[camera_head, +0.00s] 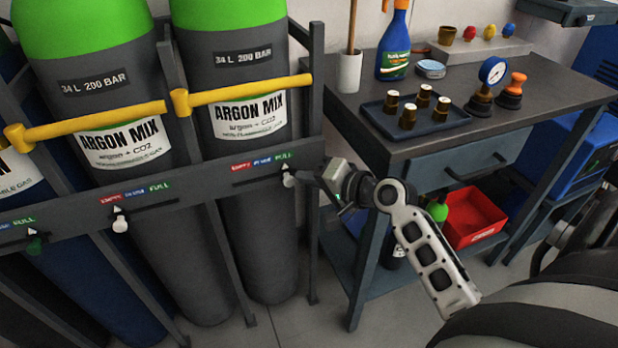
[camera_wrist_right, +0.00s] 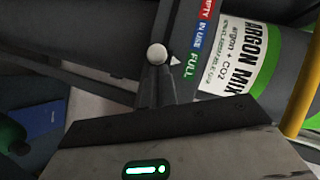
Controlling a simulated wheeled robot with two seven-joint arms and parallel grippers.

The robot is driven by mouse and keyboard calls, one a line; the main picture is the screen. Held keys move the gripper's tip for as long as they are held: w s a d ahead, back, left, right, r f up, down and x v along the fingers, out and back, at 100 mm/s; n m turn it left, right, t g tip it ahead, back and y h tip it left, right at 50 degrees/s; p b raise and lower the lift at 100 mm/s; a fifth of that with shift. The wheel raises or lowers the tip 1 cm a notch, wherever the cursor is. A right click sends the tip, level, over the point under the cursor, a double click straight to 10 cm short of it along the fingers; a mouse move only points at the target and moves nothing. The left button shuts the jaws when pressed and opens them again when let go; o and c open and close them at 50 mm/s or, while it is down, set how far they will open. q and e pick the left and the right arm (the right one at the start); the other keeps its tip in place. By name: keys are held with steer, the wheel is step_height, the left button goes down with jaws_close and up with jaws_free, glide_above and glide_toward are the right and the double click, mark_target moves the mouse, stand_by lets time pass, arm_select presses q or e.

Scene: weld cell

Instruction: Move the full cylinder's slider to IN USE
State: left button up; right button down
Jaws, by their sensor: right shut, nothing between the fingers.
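The right grey cylinder (camera_head: 250,215) with a green top and ARGON MIX label stands behind the rack rail. Its slider, a white knob (camera_head: 289,181) with a white pointer, sits under the green FULL end of its EMPTY / IN USE / FULL strip (camera_head: 262,161). The knob (camera_wrist_right: 157,53) and the pointer beside FULL also show in the right wrist view. My right gripper (camera_head: 308,177) is shut and empty, its fingertips (camera_wrist_right: 155,88) right at the knob; I cannot tell whether they touch it. My left gripper is not in view.
The middle ARGON MIX cylinder (camera_head: 110,120) has its white knob (camera_head: 120,225) near EMPTY. A green knob (camera_head: 35,244) is at FULL farther left. Yellow bars (camera_head: 245,92) cross the cylinders. A workbench (camera_head: 400,145) with a tray, bottle and gauge stands close at right.

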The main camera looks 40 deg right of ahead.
mark_target(287, 184)
steer(key=shift+a, duration=0.1)
steer(key=a+p, duration=0.1)
steer(key=a, duration=0.1)
steer(key=a+p, duration=0.1)
steer(key=shift+w+a+r+p, duration=0.25)
steer(key=shift+w+p, duration=0.05)
steer(key=shift+w, duration=0.1)
steer(key=shift+w+a+f, duration=0.1)
steer(key=shift+a, duration=0.3)
steer(key=shift+f, duration=0.1)
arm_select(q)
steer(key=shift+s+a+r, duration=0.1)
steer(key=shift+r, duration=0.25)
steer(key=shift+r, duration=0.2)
